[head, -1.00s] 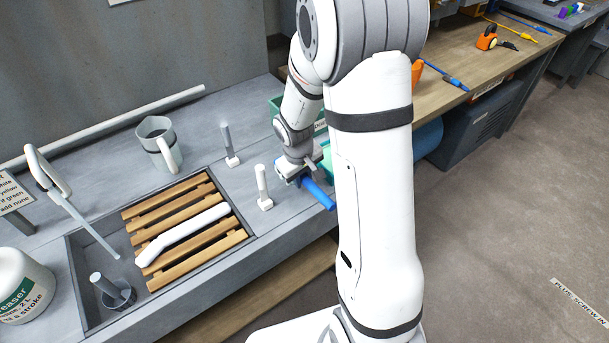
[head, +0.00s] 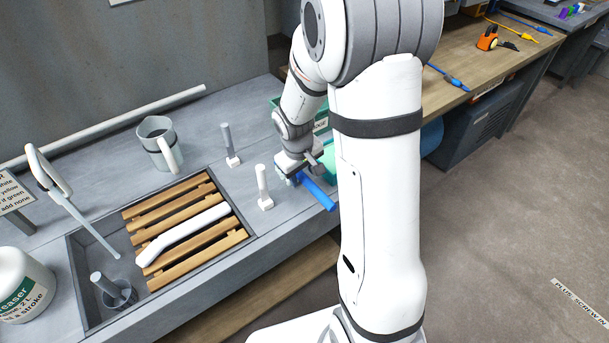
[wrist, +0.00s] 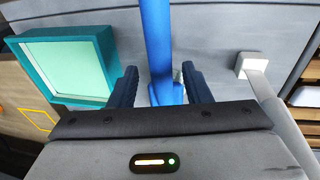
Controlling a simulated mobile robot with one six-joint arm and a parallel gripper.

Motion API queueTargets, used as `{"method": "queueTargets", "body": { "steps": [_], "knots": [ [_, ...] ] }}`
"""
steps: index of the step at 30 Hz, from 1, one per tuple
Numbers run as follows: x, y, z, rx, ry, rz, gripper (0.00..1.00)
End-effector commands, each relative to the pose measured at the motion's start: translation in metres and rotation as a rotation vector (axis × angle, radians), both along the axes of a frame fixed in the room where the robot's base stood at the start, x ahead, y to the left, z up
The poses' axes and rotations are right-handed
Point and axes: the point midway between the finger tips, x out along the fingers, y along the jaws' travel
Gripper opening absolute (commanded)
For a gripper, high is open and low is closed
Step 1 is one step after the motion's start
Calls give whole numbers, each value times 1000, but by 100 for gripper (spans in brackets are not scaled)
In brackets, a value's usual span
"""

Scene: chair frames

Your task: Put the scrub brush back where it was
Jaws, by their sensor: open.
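The scrub brush (head: 318,193) has a blue handle and lies on the grey bench near its front edge, just beneath my gripper. In the wrist view its blue handle (wrist: 157,40) runs between my two dark fingers, with a gap on either side. My gripper (wrist: 158,88) is open around it. In the head view my gripper (head: 298,178) is partly hidden by its own wrist. The brush's head end is mostly hidden by my gripper.
A teal tray (wrist: 108,50) is close to the left finger in the wrist view. A white post (head: 263,186) and a grey post (head: 228,142) stand nearby. A grey jug (head: 158,140) and a sink with wooden slats (head: 170,205) are further left.

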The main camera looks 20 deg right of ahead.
Motion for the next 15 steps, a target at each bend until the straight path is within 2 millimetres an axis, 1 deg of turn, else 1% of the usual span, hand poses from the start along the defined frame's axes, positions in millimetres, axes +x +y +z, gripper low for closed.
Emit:
{"method": "queueTargets", "body": {
  "steps": [1, 3, 9, 12, 15],
  "knots": [
    [0, 2, 11, 0, -6, 1, 44],
    [-2, 4, 27, 1, -8, 1, 44],
    [-9, 9, 68, 1, -6, 1, 44],
    [-11, 11, 83, 1, -5, 0, 44],
    [-13, 12, 93, 1, -3, 0, 44]
  ]
}}
